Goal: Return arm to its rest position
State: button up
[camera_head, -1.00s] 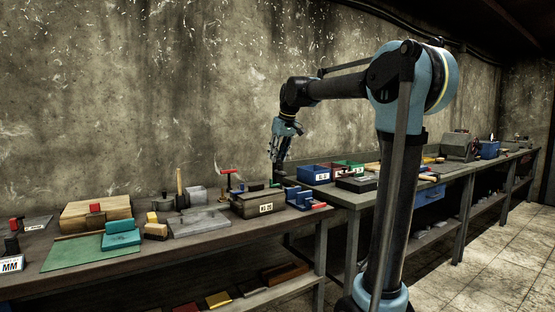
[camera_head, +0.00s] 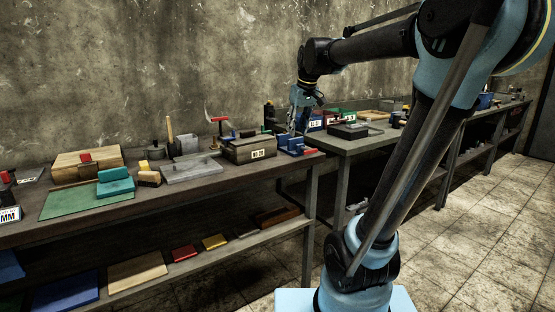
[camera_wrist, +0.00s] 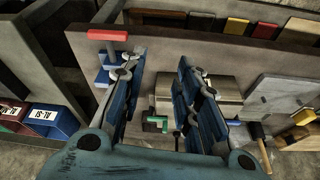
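My arm reaches up from its blue base and bends over toward the wall in the head view. My gripper (camera_head: 301,118) hangs down above the junction of the two workbenches, by the blue clamp-like piece (camera_head: 294,144). In the wrist view my gripper (camera_wrist: 157,68) has its two blue fingers apart. I see nothing held between them. Beyond and below the fingers are the labelled box (camera_wrist: 222,88), a green piece (camera_wrist: 156,124) and a red bar (camera_wrist: 108,35).
The left workbench (camera_head: 120,207) carries a wooden block (camera_head: 70,172), a green mat (camera_head: 75,202), a grey plate (camera_head: 190,168) and the labelled box (camera_head: 250,149). The right bench (camera_head: 352,143) holds coloured bins (camera_head: 316,124). Open floor (camera_head: 480,240) lies to the right.

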jog(key=s+d+f+m, duration=0.1)
jog(key=s+d+f, duration=0.3)
jog(key=s+f, duration=0.4)
jog(key=s+d+f+m+h, duration=0.1)
jog(key=s+d+f, duration=0.3)
jog(key=s+f, duration=0.5)
jog(key=s+d+f+m+g, duration=0.1)
jog(key=s+d+f, duration=0.3)
jog(key=s+f, duration=0.4)
jog(key=shift+s+f+m+h, duration=0.4)
jog(key=shift+f+m, duration=0.1)
jog(key=shift+m, duration=0.4)
